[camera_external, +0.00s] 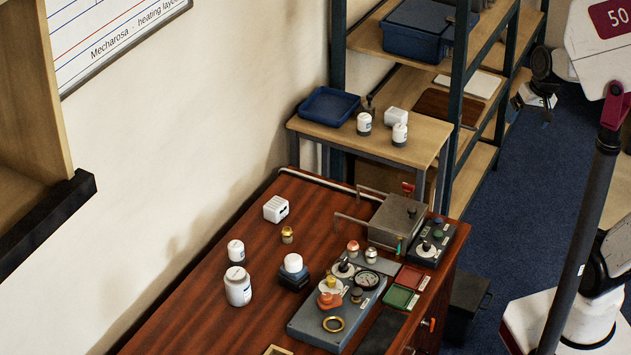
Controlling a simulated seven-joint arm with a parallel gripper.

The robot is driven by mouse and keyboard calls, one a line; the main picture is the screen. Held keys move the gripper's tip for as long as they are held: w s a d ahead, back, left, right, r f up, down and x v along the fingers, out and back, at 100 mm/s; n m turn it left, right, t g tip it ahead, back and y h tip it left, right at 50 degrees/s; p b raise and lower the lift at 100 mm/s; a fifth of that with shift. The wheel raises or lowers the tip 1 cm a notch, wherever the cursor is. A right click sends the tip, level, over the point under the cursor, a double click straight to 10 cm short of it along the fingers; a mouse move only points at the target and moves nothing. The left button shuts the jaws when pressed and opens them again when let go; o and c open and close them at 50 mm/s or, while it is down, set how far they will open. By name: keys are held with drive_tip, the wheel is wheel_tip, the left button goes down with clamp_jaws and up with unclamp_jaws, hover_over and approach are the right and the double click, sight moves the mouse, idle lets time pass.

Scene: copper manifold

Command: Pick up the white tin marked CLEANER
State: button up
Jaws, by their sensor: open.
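Several white tins are in view, and their lettering is too small to read, so I cannot tell which is marked CLEANER. A large white tin (238,287) stands upright on the left of the red-brown bench, with a smaller white tin (236,252) just behind it. Two more small white tins, one left (364,123) and one right (400,133), stand on the side table. My gripper (536,103) is at the upper right, beside the shelving and well away from all the tins. It is open and small in the picture; nothing shows in it.
The bench (190,305) also carries a grey manifold block (310,327), a white slotted box (276,209), a metal box (397,220) and red and green trays. A blue tray (328,106) sits on the side table. Shelving (459,70) stands behind.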

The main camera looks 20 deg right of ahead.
drive_tip(key=w+a+f+m+g+y, duration=0.1)
drive_tip(key=w+a+f+m+y, duration=0.2)
drive_tip(key=a, duration=1.1)
drive_tip(key=w+a+f+m+g+y, duration=0.15)
drive_tip(key=w+a, duration=0.35)
drive_tip(key=a, duration=0.9)
drive_tip(key=w+a+f+m+g+y, duration=0.15)
drive_tip(key=w+a+f, duration=0.3)
drive_tip(key=a, duration=0.95)
drive_tip(key=m+g+y, duration=0.2)
drive_tip(key=m+y, duration=0.2)
drive_tip(key=m, duration=0.3)
hover_over(236, 288)
drive_tip(key=w+d, duration=0.3)
drive_tip(key=w, duration=0.1)
wheel_tip(236, 288, down, 19)
drive_tip(key=shift+s+r, duration=0.1)
drive_tip(key=shift+s, duration=0.05)
drive_tip(key=shift+s+a+f, duration=0.1)
drive_tip(key=shift+a+f, duration=0.05)
drive_tip(key=shift+f, duration=0.05)
drive_tip(key=shift+f, duration=1.75)
drive_tip(key=shift+f, duration=0.15)
